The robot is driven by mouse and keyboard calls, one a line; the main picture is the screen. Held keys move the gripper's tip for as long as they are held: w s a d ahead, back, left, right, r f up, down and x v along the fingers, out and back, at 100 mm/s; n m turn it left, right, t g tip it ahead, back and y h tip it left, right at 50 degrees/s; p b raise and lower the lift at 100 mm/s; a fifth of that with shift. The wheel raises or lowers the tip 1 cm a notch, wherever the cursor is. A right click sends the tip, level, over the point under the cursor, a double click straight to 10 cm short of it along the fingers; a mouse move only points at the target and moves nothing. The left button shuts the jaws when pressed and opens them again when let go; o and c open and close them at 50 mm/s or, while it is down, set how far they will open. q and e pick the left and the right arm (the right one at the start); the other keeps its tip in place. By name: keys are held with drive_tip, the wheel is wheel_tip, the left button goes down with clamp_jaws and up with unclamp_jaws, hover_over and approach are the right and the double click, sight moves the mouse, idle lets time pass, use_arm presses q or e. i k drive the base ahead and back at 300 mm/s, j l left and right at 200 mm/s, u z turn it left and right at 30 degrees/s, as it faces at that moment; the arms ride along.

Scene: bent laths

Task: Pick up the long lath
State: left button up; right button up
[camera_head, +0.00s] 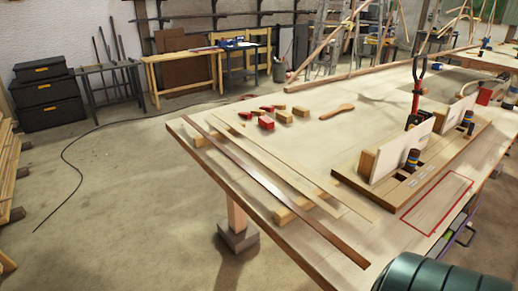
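A long, thin, dark brown lath (265,183) lies slanting along the left part of the wooden workbench (330,250), from its far left corner towards the near edge. Pale laths (300,168) lie beside it on its right, running nearly the same way; their exact number is hard to tell. Wooden blocks (284,216) show under the laths.
A slotted board (350,178) with upright pale plates and a red-handled clamp (417,90) stands right of the laths. A red outlined rectangle (437,203) marks the bench. Small red and wooden pieces (266,122) and a wooden mallet-like tool (337,111) lie behind.

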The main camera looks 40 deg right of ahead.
sight(248, 170)
drive_tip(key=i+j+z, duration=0.2)
drive_tip(key=z, duration=0.15)
drive_tip(key=i+j+z, duration=0.7)
drive_tip(key=k+l, duration=0.05)
drive_tip(key=k, duration=0.05)
